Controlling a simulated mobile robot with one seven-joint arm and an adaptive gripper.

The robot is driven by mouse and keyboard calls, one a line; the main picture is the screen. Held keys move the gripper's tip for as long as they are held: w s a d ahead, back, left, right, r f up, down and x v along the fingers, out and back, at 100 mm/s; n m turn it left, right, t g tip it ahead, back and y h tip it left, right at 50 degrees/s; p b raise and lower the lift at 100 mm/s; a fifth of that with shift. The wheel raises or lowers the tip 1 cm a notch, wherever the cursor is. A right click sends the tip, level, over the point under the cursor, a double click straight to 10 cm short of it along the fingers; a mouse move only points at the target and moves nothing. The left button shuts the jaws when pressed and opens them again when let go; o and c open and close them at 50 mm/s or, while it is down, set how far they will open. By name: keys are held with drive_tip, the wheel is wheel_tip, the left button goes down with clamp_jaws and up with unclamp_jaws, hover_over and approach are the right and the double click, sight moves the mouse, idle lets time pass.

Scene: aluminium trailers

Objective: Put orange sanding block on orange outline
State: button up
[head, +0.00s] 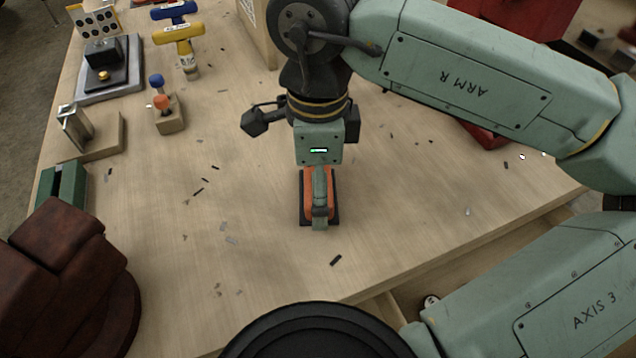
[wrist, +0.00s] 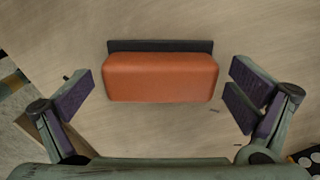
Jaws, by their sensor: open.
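The orange sanding block (head: 308,193) with a dark base lies on the wooden table below my gripper (head: 320,205). In the wrist view the orange sanding block (wrist: 160,78) is seen whole, with a dark strip along its far long side. My gripper (wrist: 160,100) is open there, one finger past each short end of the block, with gaps on both sides. The fingers do not touch it in that view. I cannot make out an orange outline in either view.
A dark red vise (head: 70,265) stands at the left front. A small block with blue and orange handled tools (head: 165,110), a yellow-handled tool (head: 183,42) and a metal-framed wooden piece (head: 90,132) stand at the left. Dark scraps dot the mostly clear tabletop (head: 400,220).

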drive_tip(key=shift+r, duration=0.1)
drive_tip(key=c, duration=1.3)
